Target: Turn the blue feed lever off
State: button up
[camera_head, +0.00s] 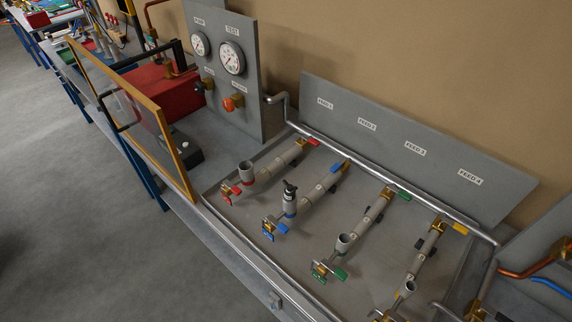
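The blue feed lever (337,167) is at the back end of the second pipe branch (318,188), just in front of the silver header pipe and below the FEED-2 label (366,124). It seems to lie roughly along its branch, unlike the red (313,142), green (404,195) and yellow (460,229) back levers, which stick out sideways to the right. A second blue lever (281,227) is at the front end of the same branch, beside a brass valve and a blue tag. A dark-topped fitting (290,190) stands upright on this branch. My gripper is not in view.
A grey gauge panel (222,60) stands at the back left. A yellow-framed clear guard (135,105) stands open at the bench's front edge, near a red box (158,88). Neighbouring branches with upright cups flank the blue one. The floor (70,200) at the left is clear.

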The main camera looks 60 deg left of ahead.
aim_at(337, 166)
jog(key=u, duration=1.8)
